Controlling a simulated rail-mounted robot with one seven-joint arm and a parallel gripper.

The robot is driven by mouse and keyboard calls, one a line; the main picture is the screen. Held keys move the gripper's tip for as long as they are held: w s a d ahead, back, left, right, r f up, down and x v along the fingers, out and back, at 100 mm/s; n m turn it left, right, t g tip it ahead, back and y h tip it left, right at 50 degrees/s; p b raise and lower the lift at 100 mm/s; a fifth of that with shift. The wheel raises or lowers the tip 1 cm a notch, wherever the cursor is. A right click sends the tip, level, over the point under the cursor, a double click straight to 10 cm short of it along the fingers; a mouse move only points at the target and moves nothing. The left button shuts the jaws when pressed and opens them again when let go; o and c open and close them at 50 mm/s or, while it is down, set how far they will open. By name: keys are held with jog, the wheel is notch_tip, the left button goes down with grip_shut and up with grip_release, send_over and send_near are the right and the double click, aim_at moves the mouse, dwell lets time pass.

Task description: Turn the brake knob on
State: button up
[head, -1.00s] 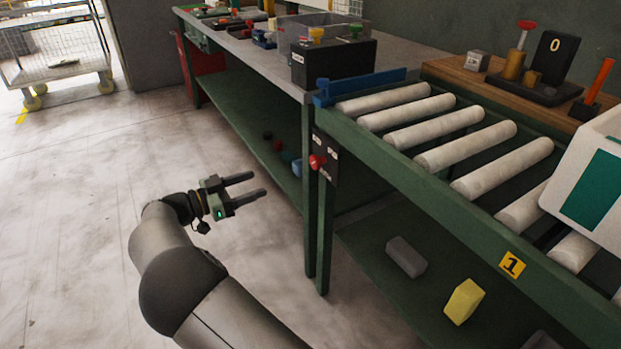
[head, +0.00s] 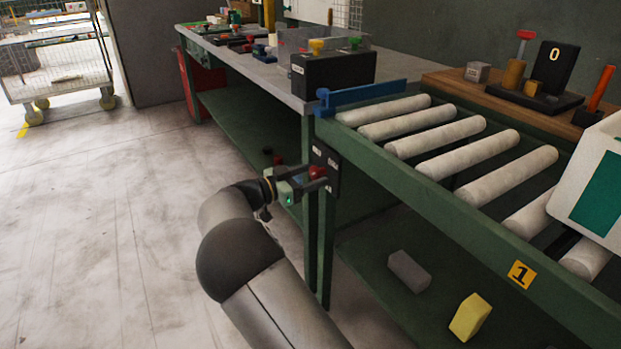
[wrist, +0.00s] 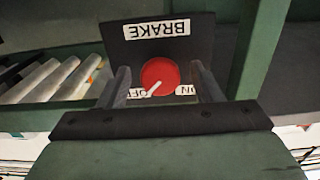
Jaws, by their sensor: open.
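The red round brake knob (wrist: 158,74) sits on a dark panel (wrist: 185,48) with a white BRAKE label (wrist: 157,29), upside down in the wrist view. Its white pointer slants down-left to the OFF label (wrist: 143,92); the ON label (wrist: 186,90) is at lower right. In the head view the knob (head: 317,172) is on the conveyor's front leg. My gripper (head: 318,178) is open, its fingers pointing at the panel, one on each side of the knob. In the wrist view gaps show between knob and fingers; contact is not visible.
A green-framed roller conveyor (head: 455,148) runs to the right of the panel, with a shelf below holding a grey block (head: 409,270) and a yellow block (head: 469,317). A workbench (head: 232,50) extends behind.

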jog(key=shift+d, duration=0.1)
jog(key=c, duration=1)
jog(key=n+p, duration=0.1)
jog(key=n, duration=0.3)
jog(key=shift+r+n, duration=0.1)
jog(key=shift+n, duration=0.3)
jog(key=n+p, duration=0.2)
jog(key=n, duration=0.2)
jog(key=shift+n+p, duration=0.3)
jog(key=shift+p, duration=0.05)
jog(key=n+p, duration=0.3)
jog(key=n, duration=0.2)
jog(key=shift+r+p, duration=0.1)
jog(key=shift+p, duration=0.2)
jog(key=shift+n+p, duration=0.95)
jog(key=shift+n, duration=0.75)
